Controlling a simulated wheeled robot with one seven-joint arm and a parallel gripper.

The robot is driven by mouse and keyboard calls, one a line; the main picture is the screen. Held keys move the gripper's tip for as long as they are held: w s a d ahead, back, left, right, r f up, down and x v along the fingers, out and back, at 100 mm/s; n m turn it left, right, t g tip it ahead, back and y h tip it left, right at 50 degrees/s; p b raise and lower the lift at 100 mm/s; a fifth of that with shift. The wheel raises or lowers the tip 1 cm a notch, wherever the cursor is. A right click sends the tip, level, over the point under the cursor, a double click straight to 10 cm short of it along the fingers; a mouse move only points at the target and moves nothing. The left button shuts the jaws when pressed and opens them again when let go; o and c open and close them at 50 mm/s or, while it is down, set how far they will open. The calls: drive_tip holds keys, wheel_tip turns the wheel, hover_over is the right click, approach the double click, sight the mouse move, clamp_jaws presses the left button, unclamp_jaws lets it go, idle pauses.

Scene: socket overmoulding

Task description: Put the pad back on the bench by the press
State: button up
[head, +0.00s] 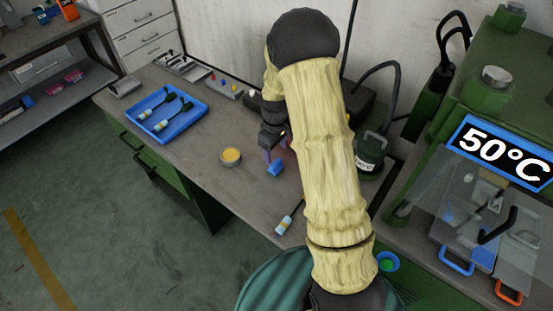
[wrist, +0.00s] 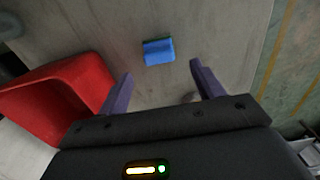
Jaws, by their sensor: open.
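The pad (head: 275,169), a small blue block, lies on the grey bench (head: 215,185). In the wrist view the pad (wrist: 159,51) shows a blue face and a green edge, and sits ahead of and between my fingertips. My gripper (head: 275,152) is over the bench close to the pad. In the wrist view its purple fingers (wrist: 161,75) are spread apart with nothing between them, and I see no contact with the pad. The green press (head: 497,105) with a 50°C display (head: 503,152) stands at the right. My arm hides part of the bench.
A red container (wrist: 55,92) is left of my fingers in the wrist view. A round yellow-filled dish (head: 231,156) is left of the pad. A blue tray (head: 166,114) holds dark-headed tools. A small bottle-like item (head: 286,223) lies near the bench's front edge.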

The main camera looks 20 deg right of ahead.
sight(276, 163)
drive_tip(key=shift+d+r, duration=0.15)
drive_tip(key=shift+r, duration=2.15)
drive_tip(key=s+a+r+m+t, duration=0.1)
drive_tip(key=s+r+m, duration=0.2)
drive_tip(key=s, duration=0.6)
drive_tip(key=s+a+r+m+t, duration=0.1)
drive_tip(key=s+r+m, duration=0.3)
drive_tip(key=s, duration=0.5)
drive_tip(key=shift+s+a+r+t, duration=0.15)
drive_tip(key=shift+s+r+t, duration=0.2)
drive_tip(key=shift+r, duration=0.3)
